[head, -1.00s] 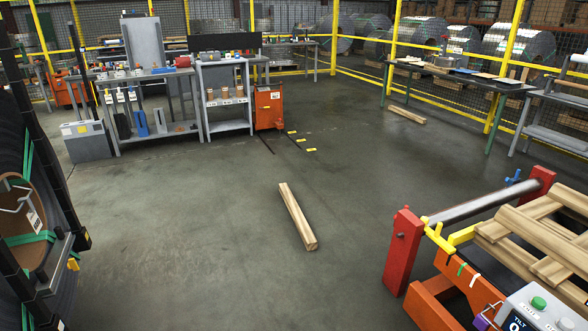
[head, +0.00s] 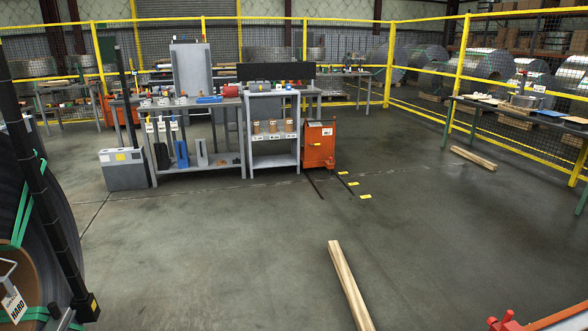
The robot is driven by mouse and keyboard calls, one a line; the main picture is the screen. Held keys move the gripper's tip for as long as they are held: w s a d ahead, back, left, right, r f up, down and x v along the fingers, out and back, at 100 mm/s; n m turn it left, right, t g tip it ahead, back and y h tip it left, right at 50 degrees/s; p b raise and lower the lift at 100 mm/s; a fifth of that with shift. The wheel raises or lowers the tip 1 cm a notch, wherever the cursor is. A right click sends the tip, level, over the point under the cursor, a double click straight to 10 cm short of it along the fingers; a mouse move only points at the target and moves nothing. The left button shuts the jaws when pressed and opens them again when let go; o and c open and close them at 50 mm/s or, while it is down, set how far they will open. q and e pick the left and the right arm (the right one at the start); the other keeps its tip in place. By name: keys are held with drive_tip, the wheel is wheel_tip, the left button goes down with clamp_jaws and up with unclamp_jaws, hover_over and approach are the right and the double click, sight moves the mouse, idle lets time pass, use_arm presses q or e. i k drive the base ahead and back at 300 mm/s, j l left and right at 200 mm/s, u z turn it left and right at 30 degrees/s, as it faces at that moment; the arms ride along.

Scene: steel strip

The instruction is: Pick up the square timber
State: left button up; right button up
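A long square timber (head: 348,286) lies on the bare concrete floor at the lower middle of the head view. Its near end runs down to the bottom edge of the picture. A second, similar piece of timber (head: 473,158) lies on the floor farther off at the right, in front of the bench. Neither of my grippers shows in the view, so nothing tells whether they are open or shut.
A steel coil (head: 50,230) with green straps stands close at the left. An orange and red machine part (head: 505,322) shows at the lower right corner. Benches (head: 190,165), a grey shelf (head: 274,160) and an orange cabinet (head: 319,147) stand ahead. The middle floor is clear.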

sight(363, 318)
drive_tip(key=i+z, duration=0.1)
drive_tip(key=i, duration=0.8)
drive_tip(key=i+j+z, duration=0.1)
drive_tip(key=i, duration=0.8)
drive_tip(key=j, duration=0.1)
